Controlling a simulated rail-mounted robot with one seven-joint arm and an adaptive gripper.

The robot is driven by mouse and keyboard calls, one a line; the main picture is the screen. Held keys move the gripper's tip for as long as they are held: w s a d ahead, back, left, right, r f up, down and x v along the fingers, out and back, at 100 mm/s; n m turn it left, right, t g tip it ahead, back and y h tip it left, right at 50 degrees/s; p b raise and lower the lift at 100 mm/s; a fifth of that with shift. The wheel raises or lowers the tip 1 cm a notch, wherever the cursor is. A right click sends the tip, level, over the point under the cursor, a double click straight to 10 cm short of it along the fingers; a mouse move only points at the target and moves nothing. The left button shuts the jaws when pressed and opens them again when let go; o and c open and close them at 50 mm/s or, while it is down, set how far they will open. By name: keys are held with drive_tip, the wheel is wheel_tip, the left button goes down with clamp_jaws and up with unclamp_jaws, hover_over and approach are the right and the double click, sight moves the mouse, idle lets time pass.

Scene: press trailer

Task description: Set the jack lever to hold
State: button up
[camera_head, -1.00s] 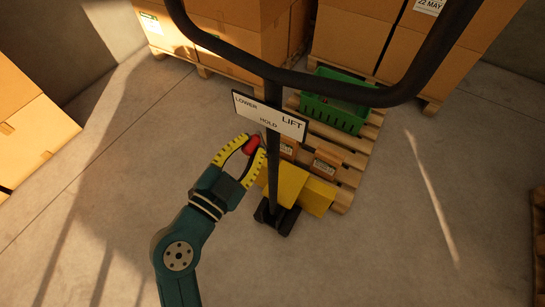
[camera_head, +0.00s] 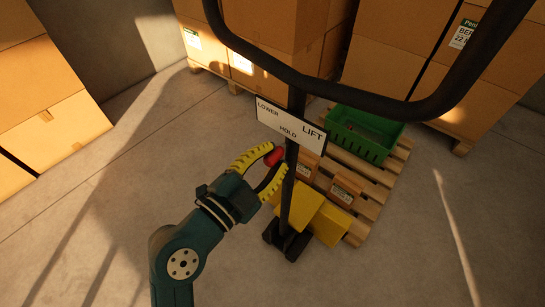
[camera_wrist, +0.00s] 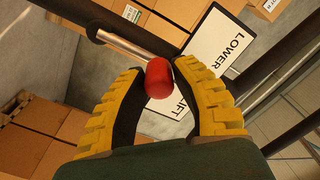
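The jack lever ends in a red knob (camera_head: 274,156), seen in the head view just below and left of the white label plate (camera_head: 290,127) marked LOWER, HOLD and LIFT. The plate is on the dark upright post of the yellow jack (camera_head: 305,207). My gripper (camera_head: 279,158) is at the lever, with its yellow fingers on either side of the knob. In the wrist view, the knob (camera_wrist: 159,78) sits between the fingertips, close to the right one, with a slim gap at the left. Its metal rod (camera_wrist: 125,45) runs up and left. The right finger partly covers the plate.
The black handle loop (camera_head: 330,85) crosses above the plate. Behind the jack, a wooden pallet (camera_head: 372,205) carries a green crate (camera_head: 365,133) and small boxes. Stacked cartons (camera_head: 265,40) stand at the back and left. The floor around my arm is clear.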

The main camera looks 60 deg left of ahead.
drive_tip(key=o, duration=0.4)
drive_tip(key=v, duration=1.2)
